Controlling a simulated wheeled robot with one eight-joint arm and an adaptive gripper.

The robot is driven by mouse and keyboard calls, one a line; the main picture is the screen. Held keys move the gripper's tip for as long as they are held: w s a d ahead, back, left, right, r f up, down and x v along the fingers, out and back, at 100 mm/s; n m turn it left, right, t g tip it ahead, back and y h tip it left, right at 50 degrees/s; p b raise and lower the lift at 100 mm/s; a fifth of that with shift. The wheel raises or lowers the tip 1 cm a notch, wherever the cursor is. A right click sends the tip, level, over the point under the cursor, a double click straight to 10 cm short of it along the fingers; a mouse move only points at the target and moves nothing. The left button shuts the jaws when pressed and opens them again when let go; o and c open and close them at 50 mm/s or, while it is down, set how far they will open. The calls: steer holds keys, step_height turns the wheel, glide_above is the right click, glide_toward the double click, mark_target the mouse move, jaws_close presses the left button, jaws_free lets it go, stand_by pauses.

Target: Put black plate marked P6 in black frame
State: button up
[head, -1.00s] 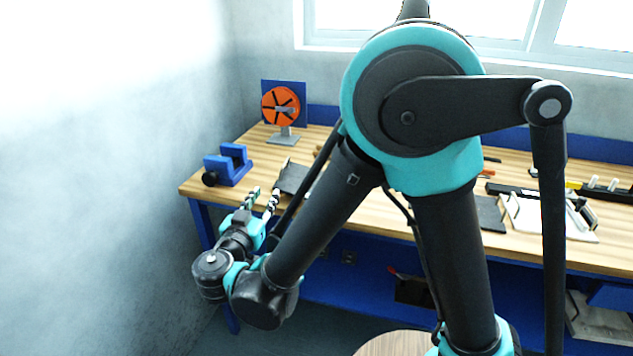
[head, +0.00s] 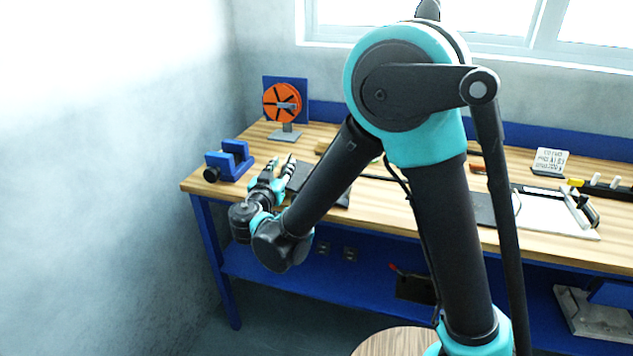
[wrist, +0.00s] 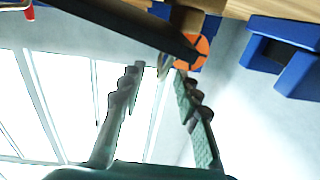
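My gripper (head: 283,172) is at the bench's front edge, left of the middle, beside a flat dark plate (head: 325,187) lying on the bench. In the wrist view its two fingers (wrist: 158,76) are apart with nothing visibly held between them. A dark slab (wrist: 125,24), seen nearly edge-on, crosses just beyond the fingertips; it may be the same plate. Another flat dark piece (head: 482,209) lies right of my arm and is partly hidden by it. No P6 marking is readable, and I cannot tell which dark piece is the black frame.
A blue block (head: 229,162) and an orange reel on a stand (head: 282,103) stand at the bench's left end. A white board (head: 560,215) and a small lettered sign (head: 550,161) are at the right. The wall is close on the left.

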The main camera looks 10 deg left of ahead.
steer(key=w, duration=0.2)
steer(key=shift+w, duration=0.4)
jaws_close()
